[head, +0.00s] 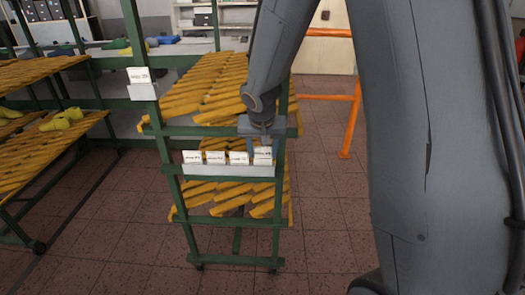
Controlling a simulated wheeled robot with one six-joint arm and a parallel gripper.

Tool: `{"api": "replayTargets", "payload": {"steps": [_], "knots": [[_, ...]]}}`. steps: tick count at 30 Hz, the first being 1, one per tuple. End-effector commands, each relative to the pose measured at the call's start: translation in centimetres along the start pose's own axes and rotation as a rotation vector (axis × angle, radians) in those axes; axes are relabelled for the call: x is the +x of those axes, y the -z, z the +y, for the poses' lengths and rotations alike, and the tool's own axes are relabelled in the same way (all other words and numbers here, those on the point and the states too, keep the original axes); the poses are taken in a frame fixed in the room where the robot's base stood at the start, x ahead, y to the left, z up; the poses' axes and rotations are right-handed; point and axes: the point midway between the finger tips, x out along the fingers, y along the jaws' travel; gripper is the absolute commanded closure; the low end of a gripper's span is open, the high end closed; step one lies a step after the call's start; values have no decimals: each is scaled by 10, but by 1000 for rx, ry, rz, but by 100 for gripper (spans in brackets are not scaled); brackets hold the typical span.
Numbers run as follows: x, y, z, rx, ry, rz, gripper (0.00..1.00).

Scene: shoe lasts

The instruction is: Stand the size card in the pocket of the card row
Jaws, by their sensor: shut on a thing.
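The card row (228,171) is a pale strip across the front of the green rack, with several white cards standing in it. My gripper (262,145) is above the right end of this row, pointing down. It is shut on the size card (263,153), a small white card with dark print. The card's lower part is at the level of the row's right end. The view is too small to tell whether it is inside a pocket or just in front of or above it. The fingertips are partly hard to make out.
The rack's right green post (280,190) stands close beside my gripper. Yellow slatted shelves (215,90) lie behind the row. Another white card (139,75) stands in a holder (143,92) at upper left. An orange rail (352,120) is at right. The tiled floor (120,220) is clear in front.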

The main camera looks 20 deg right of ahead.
Motion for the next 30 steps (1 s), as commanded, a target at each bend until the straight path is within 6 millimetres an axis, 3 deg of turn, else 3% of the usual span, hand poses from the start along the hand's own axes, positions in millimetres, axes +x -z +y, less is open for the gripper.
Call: {"api": "replayTargets", "payload": {"steps": [30], "knots": [[10, -3, 0, 0, 0, 1, 85]]}}
